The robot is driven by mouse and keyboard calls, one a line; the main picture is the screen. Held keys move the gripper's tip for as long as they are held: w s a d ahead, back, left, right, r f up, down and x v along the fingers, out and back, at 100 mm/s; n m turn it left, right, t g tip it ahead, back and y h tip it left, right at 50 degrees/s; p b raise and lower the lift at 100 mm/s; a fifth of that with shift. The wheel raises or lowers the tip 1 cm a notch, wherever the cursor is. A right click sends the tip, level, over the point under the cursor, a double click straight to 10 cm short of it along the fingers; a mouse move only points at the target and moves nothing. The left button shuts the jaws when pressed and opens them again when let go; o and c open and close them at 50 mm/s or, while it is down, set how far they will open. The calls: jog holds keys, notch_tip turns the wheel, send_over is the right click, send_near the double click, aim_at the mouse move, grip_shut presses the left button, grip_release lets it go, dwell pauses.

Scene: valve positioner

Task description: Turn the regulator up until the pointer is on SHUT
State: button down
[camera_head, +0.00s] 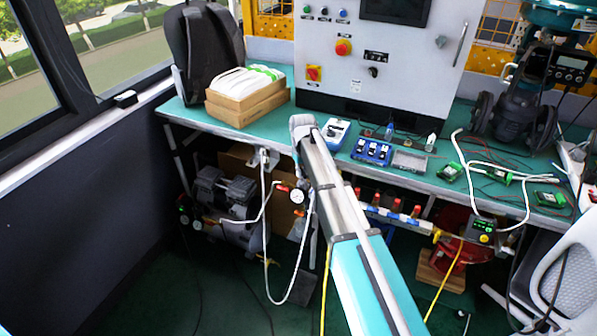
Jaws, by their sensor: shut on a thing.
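A small round white gauge (297,196) shows below the bench front, just left of my arm. A red-handled fitting (283,187) is beside it. The regulator itself cannot be told apart clearly; it may be partly behind my arm. A dark box with a green lit display (483,231) sits on a red device (462,249) under the bench at the right. No pointer or SHUT mark is readable. My arm reaches up to the bench edge, and my gripper is not visible, apparently hidden by the arm.
The green bench (270,113) carries a carton (245,100), blue boxes and circuit boards. A grey control cabinet (385,50) stands behind. A compressor (235,200), white hoses and yellow cables lie below. A white chair (565,275) is at the right. Floor is open at lower left.

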jog(key=shift+s+d+m, duration=0.1)
jog(key=shift+d+m, duration=0.05)
jog(key=shift+m, duration=0.8)
jog(key=shift+s+d+m, duration=0.1)
jog(key=shift+d+m, duration=0.05)
jog(key=shift+m, duration=0.8)
